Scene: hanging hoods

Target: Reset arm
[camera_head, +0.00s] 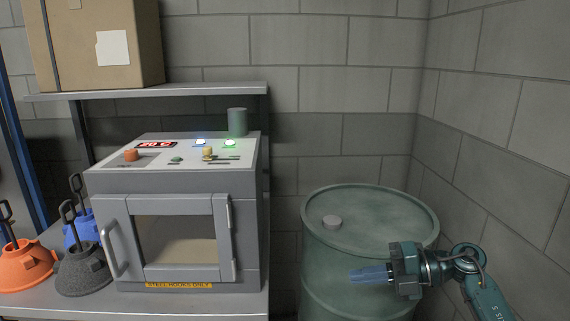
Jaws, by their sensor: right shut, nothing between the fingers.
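My right gripper (368,275) is at the lower right, in front of the green drum. Its blue fingers point left and are shut with nothing between them. My right arm comes in from the lower right corner. My left gripper is not in view.
A grey oven-like machine (112,184) with a closed windowed door, lit buttons and a red display stands on a bench. Orange (24,266), dark grey (83,271) and blue (80,230) hoods with hooks sit left of it. A green drum (340,268) stands right. A cardboard box (75,50) is on the shelf (215,90).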

